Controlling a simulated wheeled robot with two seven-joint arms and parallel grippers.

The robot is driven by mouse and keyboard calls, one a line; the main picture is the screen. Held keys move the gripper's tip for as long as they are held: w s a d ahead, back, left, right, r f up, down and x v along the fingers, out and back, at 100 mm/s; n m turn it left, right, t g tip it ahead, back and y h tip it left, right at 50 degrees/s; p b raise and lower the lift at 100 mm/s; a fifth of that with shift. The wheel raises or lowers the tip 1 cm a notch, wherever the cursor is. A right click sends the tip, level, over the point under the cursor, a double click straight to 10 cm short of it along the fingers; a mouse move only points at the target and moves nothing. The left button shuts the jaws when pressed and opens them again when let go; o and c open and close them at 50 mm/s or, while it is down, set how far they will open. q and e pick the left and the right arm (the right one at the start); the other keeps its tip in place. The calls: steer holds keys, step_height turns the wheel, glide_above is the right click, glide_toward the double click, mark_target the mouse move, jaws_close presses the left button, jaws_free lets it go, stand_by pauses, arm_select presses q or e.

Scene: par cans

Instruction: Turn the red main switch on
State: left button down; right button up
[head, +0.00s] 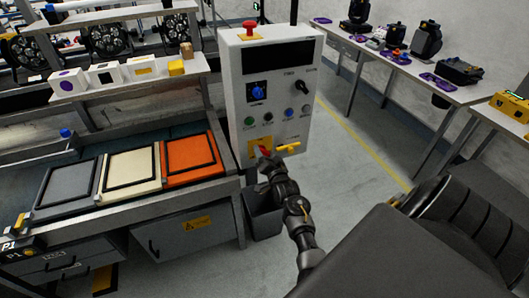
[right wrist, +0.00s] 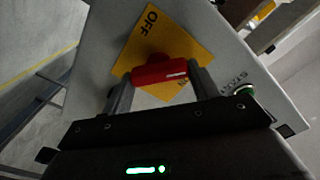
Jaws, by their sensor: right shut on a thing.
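The red main switch (head: 264,151) is on a yellow plate (head: 253,143) low on the front of the light grey control box (head: 236,75). In the right wrist view its red handle (right wrist: 160,72) lies crosswise, with a white mark at its right end. The yellow plate there (right wrist: 151,36) reads OFF at its upper corner; lettering at its lower right is partly hidden. My right gripper (head: 267,159) is at the switch, its two fingers shut on the red handle from both ends, as the right wrist view (right wrist: 164,82) shows. My left gripper is not in view.
Above are several buttons, a blue knob (head: 258,91) and a red mushroom button (head: 249,27) on top. A workbench with coloured panels (head: 190,153) stands left; a dark bin (head: 262,220) is below. Floor is free at right.

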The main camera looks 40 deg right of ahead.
steer(key=m+p, duration=0.1)
steer(key=m, duration=0.4)
steer(key=shift+m+p, duration=0.3)
steer(key=shift+f+m+p, duration=0.15)
steer(key=shift+m+p, duration=0.45)
steer(key=shift+m, duration=1.5)
steer(key=o, duration=1)
